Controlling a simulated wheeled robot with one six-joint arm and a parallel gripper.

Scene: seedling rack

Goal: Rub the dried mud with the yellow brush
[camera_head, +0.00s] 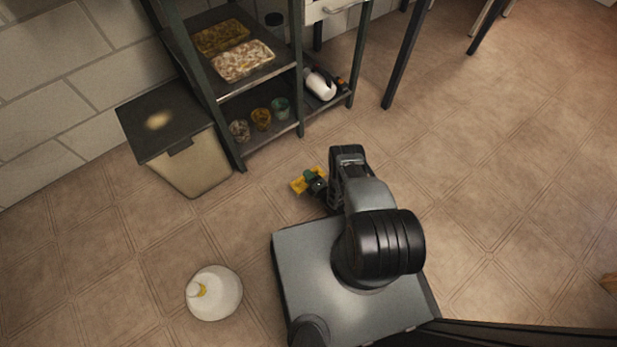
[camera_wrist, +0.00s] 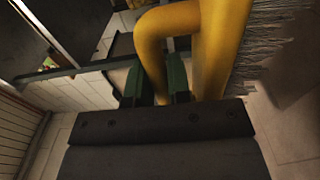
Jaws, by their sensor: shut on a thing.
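The yellow brush (camera_head: 298,186) is in my gripper (camera_head: 316,184), low over the floor in front of the shelf rack. In the wrist view, the brush (camera_wrist: 208,50) shows a looped yellow handle and grey bristles along its right side. The green fingers of my gripper (camera_wrist: 160,82) are shut on the handle. A pale tan patch (camera_head: 158,121), which looks like the dried mud, lies on the dark lid of a beige bin. My gripper and the brush are right of the bin, apart from the patch.
The bin (camera_head: 190,165) stands against the block wall, left of the rack (camera_head: 237,109). The rack holds trays, several small pots and a white bottle (camera_head: 320,85). A round white object (camera_head: 225,295) sits on the floor at lower left. Floor between bin and brush is clear.

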